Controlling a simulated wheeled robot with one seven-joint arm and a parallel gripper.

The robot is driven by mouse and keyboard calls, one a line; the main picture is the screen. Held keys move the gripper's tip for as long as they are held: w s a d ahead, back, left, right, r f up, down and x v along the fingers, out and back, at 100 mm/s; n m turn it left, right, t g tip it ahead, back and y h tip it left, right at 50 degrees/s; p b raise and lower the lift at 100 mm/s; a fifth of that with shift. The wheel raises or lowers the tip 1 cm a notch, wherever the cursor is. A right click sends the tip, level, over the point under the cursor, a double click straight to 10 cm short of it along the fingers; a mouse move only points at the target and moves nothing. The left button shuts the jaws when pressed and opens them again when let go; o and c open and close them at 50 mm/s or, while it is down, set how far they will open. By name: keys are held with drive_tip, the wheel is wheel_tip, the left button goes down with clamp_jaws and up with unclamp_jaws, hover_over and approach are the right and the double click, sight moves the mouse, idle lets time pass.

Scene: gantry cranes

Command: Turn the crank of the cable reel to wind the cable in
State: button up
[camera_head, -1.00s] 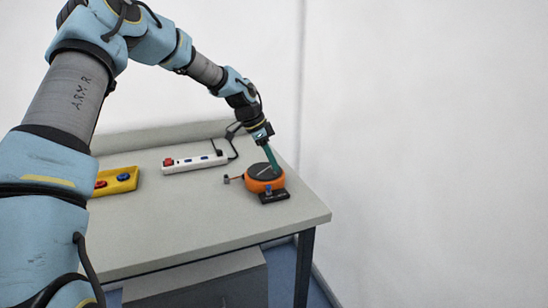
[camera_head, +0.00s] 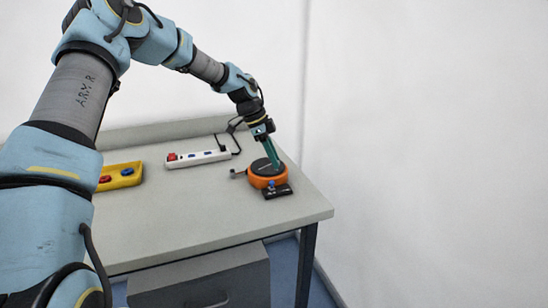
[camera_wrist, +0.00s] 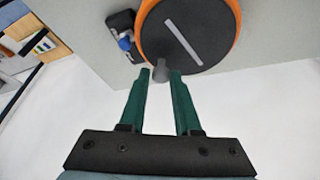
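The cable reel (camera_head: 268,180), an orange drum with a dark disc on top, sits on the table near its right edge. In the wrist view the disc (camera_wrist: 205,50) bears a pale grey stripe, and the orange rim (camera_wrist: 143,45) shows round it. My gripper (camera_head: 275,164) points down at the reel from above. A short cable with a grey end piece (camera_head: 234,173) comes out at the reel's left.
A small black block with a blue part (camera_head: 277,190) sits against the reel's front. A white power strip (camera_head: 197,158) and a yellow button box (camera_head: 119,176) stand to the left. A wall rises behind the table (camera_head: 200,215), whose front is clear.

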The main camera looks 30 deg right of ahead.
sight(260, 170)
drive_tip(key=o, duration=0.3)
drive_tip(key=shift+o, duration=0.2)
drive_tip(key=b+v, duration=0.3)
drive_tip(key=v, duration=0.7)
drive_tip(key=shift+a+r, duration=0.2)
drive_tip(key=shift+r, duration=0.15)
drive_tip(key=shift+w+a, duration=0.1)
drive_tip(key=s+a+f+n+t+y, duration=0.15)
drive_tip(key=a+n, duration=0.25)
drive_tip(key=a, duration=0.4)
drive_tip(key=s+a+f+n+y, duration=0.1)
drive_tip(key=s+a+f+n, duration=0.1)
drive_tip(key=a+n, duration=0.45)
drive_tip(key=s+a+f+n+t+y, duration=0.1)
drive_tip(key=s+a+f+n, duration=0.15)
drive_tip(key=a, duration=0.75)
drive_tip(key=s+a+f+n+t, duration=0.1)
drive_tip(key=s+a+n, duration=0.9)
drive_tip(key=a, duration=0.4)
drive_tip(key=shift+f, duration=0.25)
